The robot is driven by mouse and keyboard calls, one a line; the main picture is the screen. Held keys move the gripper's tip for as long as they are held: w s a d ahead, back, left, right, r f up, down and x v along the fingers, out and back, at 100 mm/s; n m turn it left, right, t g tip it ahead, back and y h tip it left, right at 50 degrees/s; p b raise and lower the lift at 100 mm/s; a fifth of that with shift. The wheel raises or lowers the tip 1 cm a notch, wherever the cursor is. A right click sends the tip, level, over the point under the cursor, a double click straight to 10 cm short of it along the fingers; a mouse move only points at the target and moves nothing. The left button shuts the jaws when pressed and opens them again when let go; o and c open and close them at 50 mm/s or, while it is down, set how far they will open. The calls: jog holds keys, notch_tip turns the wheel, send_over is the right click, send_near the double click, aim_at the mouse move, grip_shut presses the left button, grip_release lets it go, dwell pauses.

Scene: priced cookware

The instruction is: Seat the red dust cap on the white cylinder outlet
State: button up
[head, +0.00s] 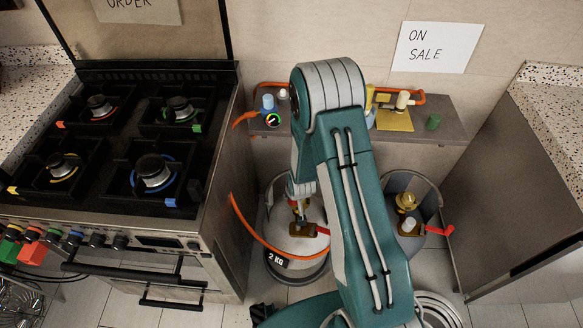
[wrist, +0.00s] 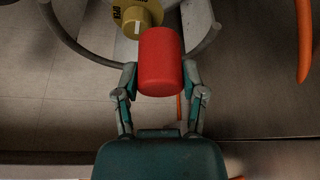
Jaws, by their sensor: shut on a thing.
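In the wrist view my gripper (wrist: 161,82) is shut on the red dust cap (wrist: 160,60), with one finger on each side. A yellow knob with dark lettering (wrist: 136,18) lies just beyond the cap's far end. The white cylinder (head: 286,238) stands on the floor beside the stove in the head view, with a 2 KG tag. My gripper (head: 299,196) is above its top, partly hidden by my arm. A red part (head: 323,230) shows near the valve; I cannot tell whether it is the cap. The outlet is not clearly visible, and contact with the cap cannot be told.
An orange hose (head: 256,232) runs from the stove side past the white cylinder. A grey cylinder (head: 427,203) with a brass valve stands to the right. The stove (head: 222,170) is on the left, and a shelf (head: 455,125) with small items is behind.

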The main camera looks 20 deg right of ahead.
jog(key=shift+s+d+f, duration=0.2)
jog(key=shift+s+f, duration=0.35)
jog(key=shift+f, duration=0.85)
jog(key=shift+s+d+f, duration=0.25)
jog(key=shift+s+f, duration=0.3)
jog(key=shift+f, duration=0.85)
jog(key=shift+s+d+f, duration=0.2)
jog(key=shift+s+f, duration=0.35)
jog(key=shift+f, duration=0.85)
jog(key=shift+a+f, duration=0.25)
jog(key=shift+f, duration=1.15)
jog(key=shift+d, duration=0.15)
